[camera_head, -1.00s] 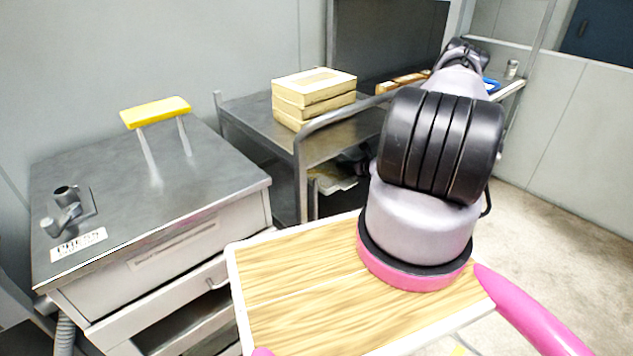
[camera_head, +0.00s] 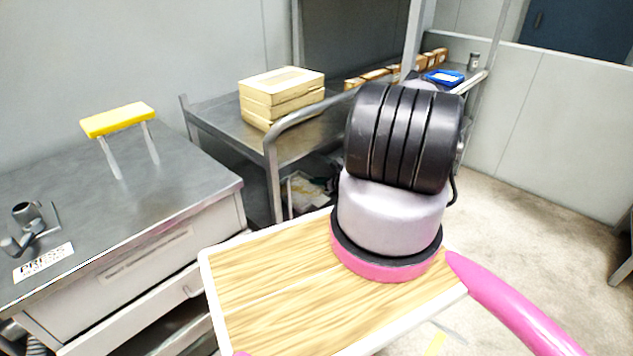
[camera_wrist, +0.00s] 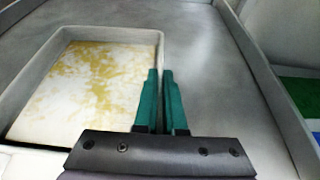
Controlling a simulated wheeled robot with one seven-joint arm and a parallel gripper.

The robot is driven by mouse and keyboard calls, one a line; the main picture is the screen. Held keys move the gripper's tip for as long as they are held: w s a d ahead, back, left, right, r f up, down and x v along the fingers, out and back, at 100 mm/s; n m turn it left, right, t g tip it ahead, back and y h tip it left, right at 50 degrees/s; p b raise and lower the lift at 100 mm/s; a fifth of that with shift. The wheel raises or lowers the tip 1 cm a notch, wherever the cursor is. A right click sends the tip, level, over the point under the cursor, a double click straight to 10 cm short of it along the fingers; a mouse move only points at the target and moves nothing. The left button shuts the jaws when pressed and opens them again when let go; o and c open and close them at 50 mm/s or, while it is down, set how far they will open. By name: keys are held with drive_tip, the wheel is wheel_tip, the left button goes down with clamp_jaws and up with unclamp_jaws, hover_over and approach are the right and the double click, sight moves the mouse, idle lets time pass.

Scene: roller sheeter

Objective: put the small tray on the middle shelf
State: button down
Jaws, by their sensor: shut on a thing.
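The small tray (camera_wrist: 20,92) is a shallow pale-rimmed pan with a white, yellow-speckled inside. It fills the left of the wrist view, over or on a grey metal surface. My gripper (camera_wrist: 161,75) has two green fingers close together at the tray's right wall, shut on its rim. In the head view my own arm hides the gripper and the small tray. A grey metal rack (camera_head: 215,112) stands behind the arm, with a shelf level bearing cream boxes and a darker space below. I cannot tell which level is the middle shelf.
Stacked cream boxes (camera_head: 282,92), several brown boxes (camera_head: 375,75) and a blue tray (camera_head: 443,77) sit on the rack. A curved metal rail (camera_head: 290,128) edges it. A steel press (camera_head: 130,200) with a yellow handle (camera_head: 118,119) stands left. Floor (camera_head: 530,230) at right is clear.

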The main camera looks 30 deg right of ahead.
drive_tip(key=c, duration=1)
unclamp_jaws()
drive_tip(key=v, duration=1.2)
drive_tip(key=shift+r, duration=0.15)
